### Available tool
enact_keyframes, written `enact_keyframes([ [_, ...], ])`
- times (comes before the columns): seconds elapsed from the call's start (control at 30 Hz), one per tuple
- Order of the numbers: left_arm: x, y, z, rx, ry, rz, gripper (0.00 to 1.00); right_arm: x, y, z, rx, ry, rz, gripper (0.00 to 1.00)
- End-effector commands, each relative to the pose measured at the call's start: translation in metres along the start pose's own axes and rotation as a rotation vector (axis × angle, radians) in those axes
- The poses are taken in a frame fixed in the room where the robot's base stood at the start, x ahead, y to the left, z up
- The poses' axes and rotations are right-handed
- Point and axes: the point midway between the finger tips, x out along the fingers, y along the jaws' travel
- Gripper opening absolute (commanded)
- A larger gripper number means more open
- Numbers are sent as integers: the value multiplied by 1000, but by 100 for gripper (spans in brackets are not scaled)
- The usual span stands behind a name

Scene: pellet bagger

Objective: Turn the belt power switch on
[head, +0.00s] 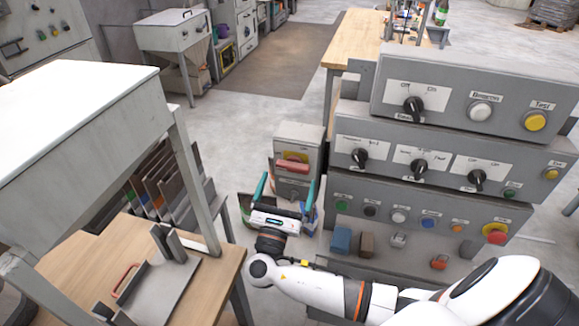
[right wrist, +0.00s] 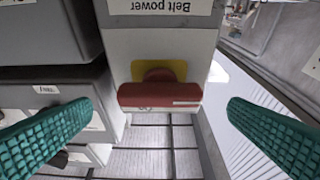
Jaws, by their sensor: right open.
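The belt power switch (head: 293,163) is a red handle on a yellow plate, on the front of a grey box (head: 299,134). In the right wrist view the red handle (right wrist: 160,95) lies crosswise below an upside-down "Belt power" label (right wrist: 163,6). My right gripper (head: 286,190) is open with green fingers, in front of the box and a little below the handle in the head view. In the right wrist view its fingers stand apart to either side of the handle, not touching it. My left gripper is not in view.
A stepped grey control panel (head: 440,165) with several knobs and buttons stands right of the switch box. A wooden table (head: 200,295) and a white-topped grey hopper (head: 75,115) are on the left. Open floor (head: 235,125) lies behind.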

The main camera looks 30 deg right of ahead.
Motion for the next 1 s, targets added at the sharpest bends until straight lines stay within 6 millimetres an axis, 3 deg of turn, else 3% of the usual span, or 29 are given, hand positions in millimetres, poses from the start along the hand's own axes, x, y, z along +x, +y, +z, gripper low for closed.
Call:
enact_keyframes([
  [0.1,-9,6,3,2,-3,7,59,21,0,-3,-1,2,1,98],
  [0.23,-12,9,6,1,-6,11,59,33,0,-1,0,0,-1,98],
  [0.6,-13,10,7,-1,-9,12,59,39,0,1,1,-2,0,98],
  [0.67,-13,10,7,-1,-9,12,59,39,0,1,1,-2,0,92],
  [0.9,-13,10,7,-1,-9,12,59,39,0,1,1,-2,0,54],
  [1.0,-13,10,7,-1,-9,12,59,39,0,1,3,-2,0,54],
])
